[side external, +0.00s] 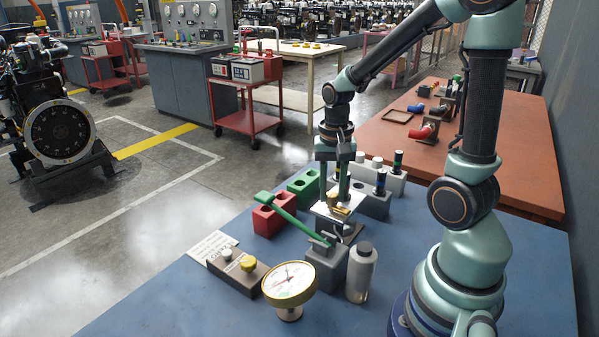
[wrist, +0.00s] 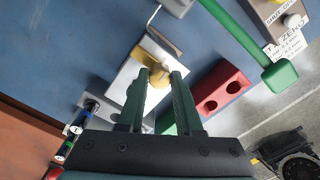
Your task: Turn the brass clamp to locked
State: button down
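The brass clamp (side external: 342,210) sits on a pale metal plate (side external: 325,214) on the blue bench. It also shows in the wrist view (wrist: 156,68), as a rounded brass piece just beyond and between my fingertips. My gripper (side external: 336,194) points down over the plate with its two green fingers apart; they also show in the wrist view (wrist: 161,76). The fingertips are close to the brass piece and partly cover it. I cannot tell whether they touch it. Any lock marking on the clamp is too small to read.
A long green lever (side external: 290,217) slants up on the left from a grey block (side external: 327,262). A red block (side external: 274,214) and green block (side external: 303,187) stand left of the plate. A dial gauge (side external: 289,283) and grey bottle (side external: 361,272) stand in front.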

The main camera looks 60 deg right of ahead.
jog(key=shift+n, duration=0.3)
jog(key=n, duration=0.3)
jog(key=shift+n, duration=0.3)
jog(key=n, duration=0.9)
jog(key=shift+n, duration=2.3)
jog(key=c, duration=0.6)
grip_release()
